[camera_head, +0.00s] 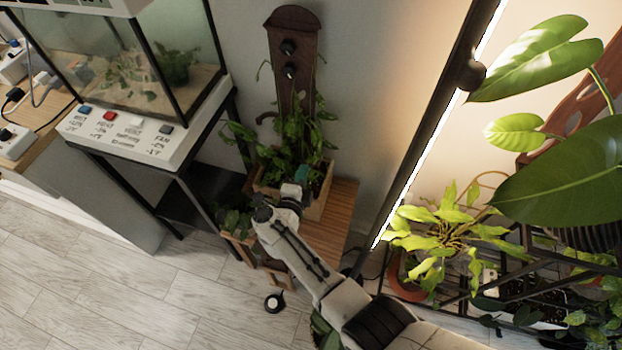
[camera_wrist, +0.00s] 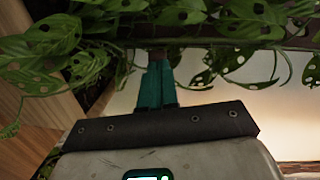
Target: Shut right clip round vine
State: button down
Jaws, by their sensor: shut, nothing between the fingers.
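The vine (camera_head: 300,130) has green leaves and grows up a dark wooden post (camera_head: 291,22) from a wooden planter box (camera_head: 316,207). In the wrist view its leaves with holes (camera_wrist: 182,12) hang across the top. My gripper (camera_head: 302,173) is low at the front of the vine, at the planter. In the wrist view the teal fingers of my gripper (camera_wrist: 157,70) are together and empty, with their tips just below the leaves. I cannot make out the right clip in either view; leaves may hide it. Two dark round fittings (camera_head: 288,47) sit higher on the post.
The planter stands on a small wooden table (camera_head: 342,205). A glass tank (camera_head: 130,65) on a stand is at left. A lit lamp pole (camera_head: 430,130) and a bright leafy pot plant (camera_head: 445,225) are at right. Free floor (camera_head: 120,300) lies at lower left.

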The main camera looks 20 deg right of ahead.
jog(key=m+g+h+b, duration=0.1)
jog(key=b, duration=0.1)
jog(key=w+a+m+h+b, duration=0.1)
jog(key=b, duration=0.1)
jog(key=shift+w+a+f+g, duration=0.15)
jog(key=shift+a+f+g, duration=0.1)
jog(key=shift+f+g, duration=0.15)
jog(key=m+g+h+b, duration=0.1)
jog(key=b, duration=0.2)
jog(key=w+a+m+g+h+b, duration=0.1)
jog(key=b, duration=0.2)
jog(key=shift+w+g, duration=0.3)
jog(key=w+m+g+h+b, duration=0.1)
jog(key=b, duration=0.2)
jog(key=a+m+g+h+b, duration=0.1)
jog(key=b, duration=0.2)
jog(key=shift+w+r+g, duration=0.3)
jog(key=shift+w, duration=0.05)
jog(key=shift+w+b, duration=0.1)
jog(key=shift+b, duration=0.25)
jog(key=b, duration=0.3)
jog(key=shift+w+a, duration=0.1)
jog(key=shift+w, duration=0.3)
jog(key=shift+w+r+b, duration=0.1)
jog(key=shift+w+b, duration=0.1)
jog(key=shift+b, duration=0.3)
jog(key=shift+a, duration=0.1)
